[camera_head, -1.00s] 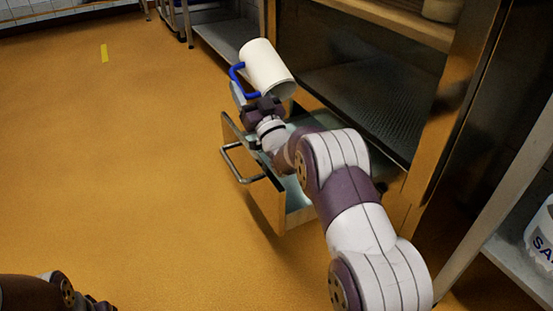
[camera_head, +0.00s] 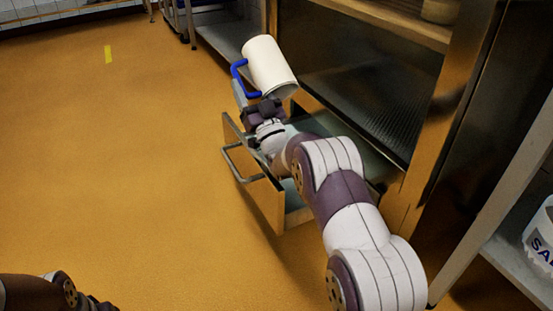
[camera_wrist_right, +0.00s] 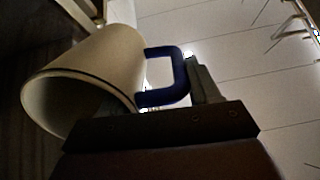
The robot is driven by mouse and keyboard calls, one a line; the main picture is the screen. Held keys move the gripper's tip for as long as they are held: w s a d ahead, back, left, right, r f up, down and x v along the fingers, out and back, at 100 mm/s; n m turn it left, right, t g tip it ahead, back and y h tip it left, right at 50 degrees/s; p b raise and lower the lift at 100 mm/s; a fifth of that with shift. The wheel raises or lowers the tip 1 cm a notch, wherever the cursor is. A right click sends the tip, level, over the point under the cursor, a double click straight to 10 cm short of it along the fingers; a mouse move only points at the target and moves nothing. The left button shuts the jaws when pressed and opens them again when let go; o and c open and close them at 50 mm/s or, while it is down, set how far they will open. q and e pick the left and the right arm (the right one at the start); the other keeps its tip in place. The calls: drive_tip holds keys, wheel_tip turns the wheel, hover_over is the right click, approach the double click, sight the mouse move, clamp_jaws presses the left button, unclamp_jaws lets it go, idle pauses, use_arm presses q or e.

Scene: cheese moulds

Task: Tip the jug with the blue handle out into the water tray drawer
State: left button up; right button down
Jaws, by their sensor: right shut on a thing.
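The white jug (camera_head: 268,66) with the blue handle (camera_head: 238,76) is held tilted above the open water tray drawer (camera_head: 265,203). Its open mouth points down to the right in the head view. In the right wrist view the jug (camera_wrist_right: 105,70) shows its dark rim at lower left, and its blue handle (camera_wrist_right: 168,76) lies at the gripper's fingers. My right gripper (camera_head: 243,92) is shut on the blue handle. No liquid is seen leaving the mouth. The drawer's inside is partly hidden by my right arm. Of my left arm, only a part shows at the lower left; its gripper fingers are not seen.
The drawer's front carries a metal handle (camera_head: 240,165). A dark cabinet with a perforated shelf (camera_head: 372,100) stands behind and right of the drawer. A white tub (camera_head: 540,238) sits on a shelf at the right. The orange floor (camera_head: 120,170) at left is clear.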

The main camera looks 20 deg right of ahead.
drive_tip(key=shift+r, duration=0.1)
drive_tip(key=shift+s+r+t, duration=0.2)
drive_tip(key=shift+r+t, duration=0.1)
drive_tip(key=shift+r, duration=0.2)
drive_tip(key=shift+s+r+t, duration=0.15)
drive_tip(key=shift+r+t, duration=0.15)
drive_tip(key=shift+r, duration=0.25)
idle(0.5)
